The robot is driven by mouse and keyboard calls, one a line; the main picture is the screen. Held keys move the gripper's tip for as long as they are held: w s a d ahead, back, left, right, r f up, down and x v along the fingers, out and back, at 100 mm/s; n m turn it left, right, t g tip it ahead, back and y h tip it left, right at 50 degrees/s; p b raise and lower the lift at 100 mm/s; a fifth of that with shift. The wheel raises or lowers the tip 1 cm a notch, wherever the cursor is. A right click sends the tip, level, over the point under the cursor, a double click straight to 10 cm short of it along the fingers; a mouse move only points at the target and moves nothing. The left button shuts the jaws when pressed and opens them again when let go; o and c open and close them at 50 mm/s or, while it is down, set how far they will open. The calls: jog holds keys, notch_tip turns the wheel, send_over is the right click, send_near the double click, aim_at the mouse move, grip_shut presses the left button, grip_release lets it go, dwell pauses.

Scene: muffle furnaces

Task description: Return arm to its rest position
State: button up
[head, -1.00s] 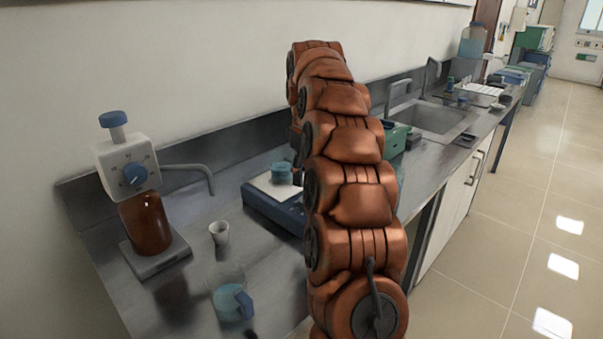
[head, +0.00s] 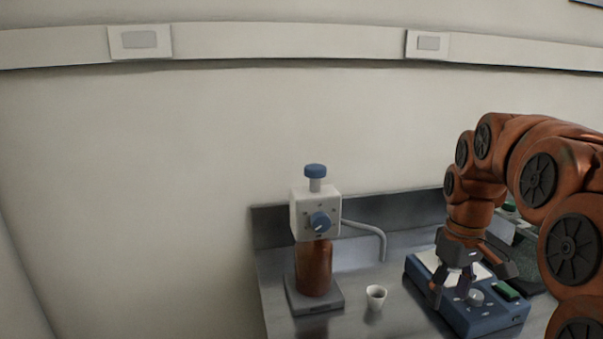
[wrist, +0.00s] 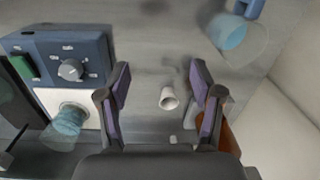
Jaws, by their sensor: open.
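My gripper (head: 474,284) hangs down over the blue device (head: 480,322) at the right of the head view, with its fingers spread. In the wrist view the gripper (wrist: 160,75) is open, and nothing is held between its purple-padded fingers. My orange arm reaches in from the right edge of the head view and bends down to the gripper. The small white cup (wrist: 169,98) shows between the fingers in the wrist view, standing on the bench below and apart from them.
A brown bottle (head: 314,268) with a white dispenser head stands left of the white cup (head: 376,296). In the wrist view, a beaker of blue liquid (wrist: 68,122) is on the device's white plate, and a blue-handled beaker (wrist: 232,35) is upper right. The wall is behind.

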jog(key=s+a+f+m+p, duration=0.1)
jog(key=s+a, duration=0.2)
jog(key=s, duration=0.6)
jog(key=s+a+f+m+p, duration=0.1)
jog(key=s+a+f+p, duration=0.1)
jog(key=s, duration=0.7)
jog(key=s+a+f+m+g+p, duration=0.1)
jog(key=s+a, duration=0.3)
jog(key=s, duration=0.5)
jog(key=shift+a+f+m, duration=0.3)
jog(key=shift+f+m, duration=0.2)
jog(key=shift+f, duration=0.25)
